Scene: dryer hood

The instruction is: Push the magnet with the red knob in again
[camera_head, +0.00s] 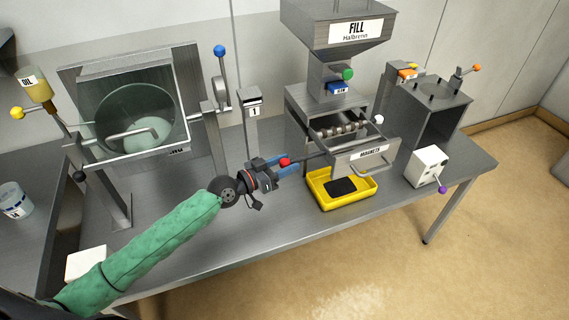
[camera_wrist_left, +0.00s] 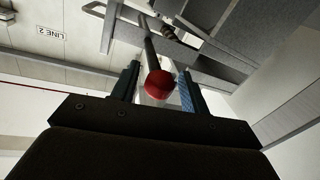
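The red knob (camera_head: 284,162) sits at the left end of a dark rod (camera_head: 309,157) that runs toward the magnet drawer (camera_head: 365,157). The drawer is labelled MAGNETS and stands out of its housing. My left gripper (camera_head: 283,166) is at the knob, with its blue fingers on either side of it. In the left wrist view the red knob (camera_wrist_left: 159,84) lies between the two fingertips (camera_wrist_left: 159,80), with some gap showing, so the gripper looks open. The rod (camera_wrist_left: 149,42) leads away from the knob. Contact with the fingers cannot be told. My right gripper is out of view.
A yellow tray (camera_head: 318,181) with a dark pad stands under the drawer. A post marked 1 (camera_head: 253,112) stands behind my left gripper. A white box with a purple knob (camera_head: 427,165) stands to the right.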

